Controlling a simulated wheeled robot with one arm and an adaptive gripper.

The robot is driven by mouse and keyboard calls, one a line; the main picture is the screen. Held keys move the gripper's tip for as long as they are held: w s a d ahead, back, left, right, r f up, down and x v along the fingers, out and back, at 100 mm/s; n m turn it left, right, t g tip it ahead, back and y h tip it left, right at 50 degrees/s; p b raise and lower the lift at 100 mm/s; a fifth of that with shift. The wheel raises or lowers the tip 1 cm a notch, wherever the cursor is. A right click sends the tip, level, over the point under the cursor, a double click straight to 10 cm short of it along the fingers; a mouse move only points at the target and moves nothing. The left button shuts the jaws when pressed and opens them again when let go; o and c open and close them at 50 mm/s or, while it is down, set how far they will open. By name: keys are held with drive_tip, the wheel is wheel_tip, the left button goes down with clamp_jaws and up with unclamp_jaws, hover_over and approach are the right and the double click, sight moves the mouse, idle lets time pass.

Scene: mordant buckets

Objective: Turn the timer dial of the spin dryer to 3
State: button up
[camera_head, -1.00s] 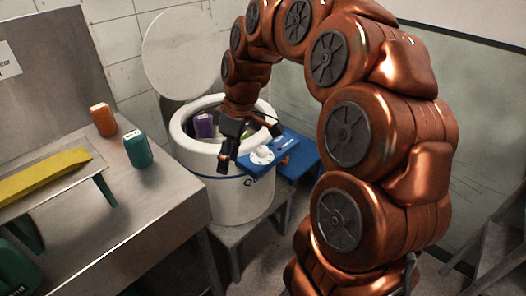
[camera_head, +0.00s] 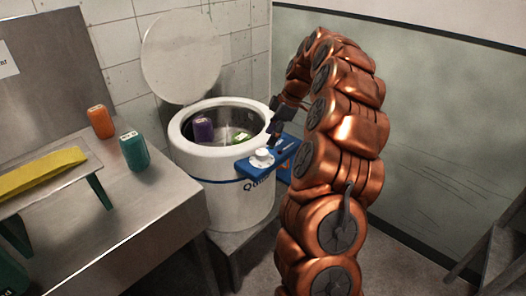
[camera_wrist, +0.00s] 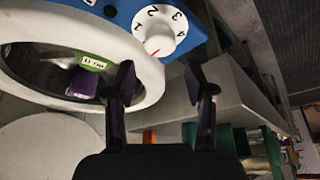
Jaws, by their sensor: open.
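The white spin dryer (camera_head: 232,200) stands with its round lid (camera_head: 182,55) open. Its blue control panel (camera_head: 285,172) sticks out at the front right of the rim and carries the white timer dial (camera_head: 262,158). In the wrist view the dial (camera_wrist: 160,33) shows numerals 1 to 4 and a red mark near its lower edge, away from the 3. My gripper (camera_wrist: 159,82) is open and empty, with the dial beyond its fingertips and apart from them. In the head view my gripper (camera_head: 275,123) is above the panel, partly dark and hard to make out.
A purple container (camera_head: 203,130) and a green one (camera_head: 241,137) are inside the drum. Steps (camera_head: 500,250) stand at far right.

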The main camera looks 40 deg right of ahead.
sight(263, 151)
drive_tip(key=p+x, duration=0.1)
drive_tip(key=x, duration=0.6)
drive_tip(key=shift+f, duration=0.15)
drive_tip(key=shift+c, duration=0.4)
drive_tip(key=c, duration=0.8)
drive_tip(key=shift+o, duration=0.2)
